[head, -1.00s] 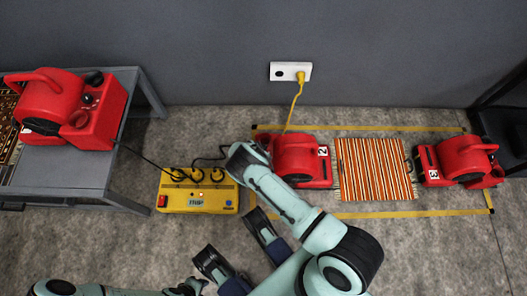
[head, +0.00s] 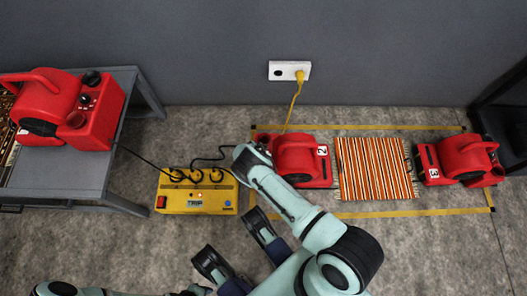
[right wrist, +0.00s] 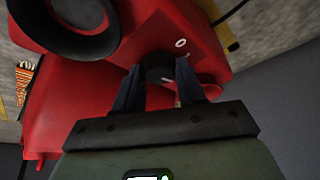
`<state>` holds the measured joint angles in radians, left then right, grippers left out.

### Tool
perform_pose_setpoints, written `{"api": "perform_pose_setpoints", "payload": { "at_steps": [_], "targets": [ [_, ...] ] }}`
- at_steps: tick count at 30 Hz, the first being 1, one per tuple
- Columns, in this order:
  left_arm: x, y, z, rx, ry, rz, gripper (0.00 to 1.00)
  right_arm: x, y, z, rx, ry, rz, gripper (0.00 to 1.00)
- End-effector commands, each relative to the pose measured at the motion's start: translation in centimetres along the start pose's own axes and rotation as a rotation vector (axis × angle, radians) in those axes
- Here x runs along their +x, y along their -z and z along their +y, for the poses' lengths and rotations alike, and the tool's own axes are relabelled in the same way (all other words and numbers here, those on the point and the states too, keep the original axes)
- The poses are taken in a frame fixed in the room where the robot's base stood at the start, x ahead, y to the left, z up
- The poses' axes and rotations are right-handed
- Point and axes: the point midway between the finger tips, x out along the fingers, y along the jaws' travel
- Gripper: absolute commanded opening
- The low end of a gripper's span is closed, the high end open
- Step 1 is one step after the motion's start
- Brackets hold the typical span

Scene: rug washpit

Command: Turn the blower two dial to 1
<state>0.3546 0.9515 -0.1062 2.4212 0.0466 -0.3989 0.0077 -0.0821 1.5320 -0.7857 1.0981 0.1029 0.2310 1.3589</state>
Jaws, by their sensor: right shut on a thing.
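Blower two (head: 297,157) is the red blower with the white label 2, on the floor by the striped rug. My right gripper (right wrist: 158,80) is shut on its black dial (right wrist: 158,60), with a dark finger on either side. In the right wrist view a white 0 is on the red panel above and right of the dial. A small white mark on the dial points down and right, and a pale mark on the panel near the right finger is partly hidden. In the head view my right wrist hides the dial.
A yellow power box (head: 198,205) with black plugs lies left of blower two. A striped rug (head: 375,168) and blower three (head: 466,160) are to the right. Another red blower (head: 62,105) stands on a grey table (head: 60,172). A yellow cord (head: 293,105) runs to the wall outlet (head: 280,71).

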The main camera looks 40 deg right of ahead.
Motion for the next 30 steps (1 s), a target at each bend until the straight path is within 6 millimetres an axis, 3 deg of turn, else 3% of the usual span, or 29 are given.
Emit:
{"api": "perform_pose_setpoints", "payload": {
  "at_steps": [30],
  "targets": [
    [-1.6, 2.0, 1.8, 0.027, -0.036, 0.083, 0.43, 0.0, 0.3, 0.3, -0.576, 0.241, 0.001, 0.09]
  ]
}}
